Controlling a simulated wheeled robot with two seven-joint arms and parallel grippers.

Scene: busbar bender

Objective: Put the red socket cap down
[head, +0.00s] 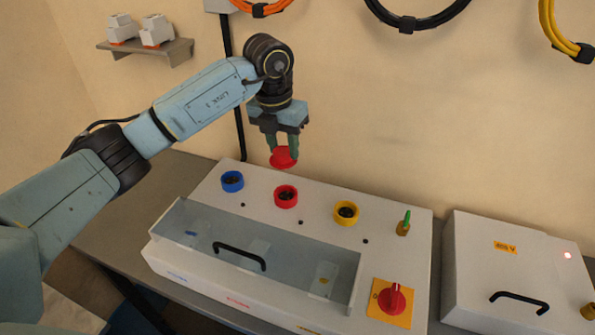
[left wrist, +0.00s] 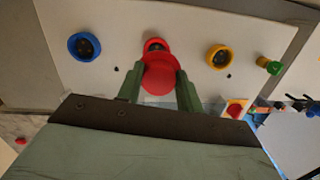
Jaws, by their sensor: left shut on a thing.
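The red socket cap (head: 284,158) is a round red disc with a raised knob. My left gripper (head: 282,148) is shut on it and holds it in the air above the back of the white bender box. The cap also shows in the left wrist view (left wrist: 159,76) between the green fingers (left wrist: 159,92). The red socket (head: 286,196) is an open red ring on the box top, below the cap in the head view. In the left wrist view the cap partly covers the red socket (left wrist: 155,45). My right gripper is not in view.
A blue socket (head: 232,181) and a yellow socket (head: 346,213) flank the red one. A green-tipped post (head: 404,222) and a red rotary switch (head: 391,299) are to the right. A clear cover with a black handle (head: 240,256) lies in front. A second white box (head: 510,265) stands at right.

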